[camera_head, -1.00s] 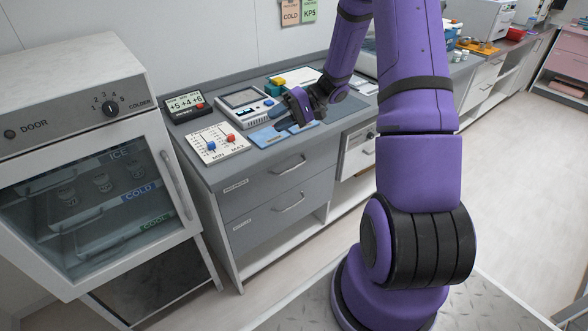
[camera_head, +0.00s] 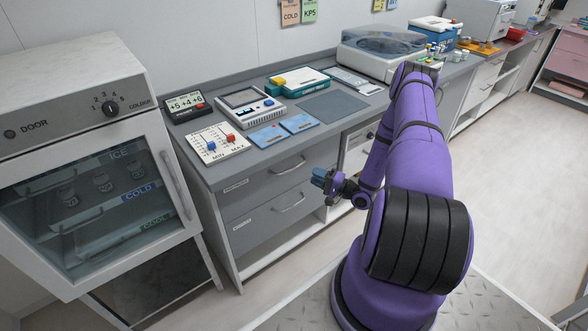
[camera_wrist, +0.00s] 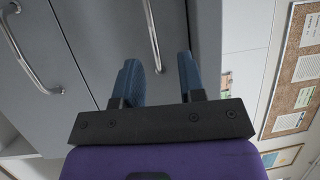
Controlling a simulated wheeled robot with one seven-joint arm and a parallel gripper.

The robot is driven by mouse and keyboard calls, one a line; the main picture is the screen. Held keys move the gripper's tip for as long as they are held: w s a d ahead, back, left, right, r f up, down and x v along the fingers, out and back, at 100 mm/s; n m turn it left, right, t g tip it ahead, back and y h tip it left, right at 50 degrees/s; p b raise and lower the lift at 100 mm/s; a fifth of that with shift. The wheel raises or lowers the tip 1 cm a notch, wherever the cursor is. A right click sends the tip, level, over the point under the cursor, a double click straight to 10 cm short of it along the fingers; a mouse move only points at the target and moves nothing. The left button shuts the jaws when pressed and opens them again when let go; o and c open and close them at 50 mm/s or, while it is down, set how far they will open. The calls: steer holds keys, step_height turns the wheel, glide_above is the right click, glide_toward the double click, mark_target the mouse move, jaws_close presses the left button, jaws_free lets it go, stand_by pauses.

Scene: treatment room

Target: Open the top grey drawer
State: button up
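The top grey drawer (camera_head: 262,178) is shut, under the counter's left part. Its metal bar handle (camera_head: 289,166) shows in the head view. In the wrist view, which is turned sideways, the top drawer's handle (camera_wrist: 152,35) lies ahead, with its near end between my fingers in the picture. My gripper (camera_head: 318,178) is to the right of and in front of that handle, with blue fingers. In the wrist view my gripper (camera_wrist: 160,65) is open and empty. Whether the fingertips reach around the handle is unclear.
The lower grey drawer (camera_head: 275,220) is shut; its handle (camera_wrist: 30,50) is at the wrist view's left. A glass-door cooler (camera_head: 105,190) stands left. Blue cards (camera_head: 270,136), a slider panel (camera_head: 218,142) and devices lie on the counter. Floor at right is clear.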

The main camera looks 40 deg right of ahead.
mark_target(294, 168)
steer(key=shift+m+h, duration=0.3)
steer(key=shift+h, duration=0.2)
steer(key=x, duration=0.6)
steer(key=f+x, duration=0.1)
steer(key=x, duration=0.3)
steer(key=shift+w, duration=0.1)
jaws_close()
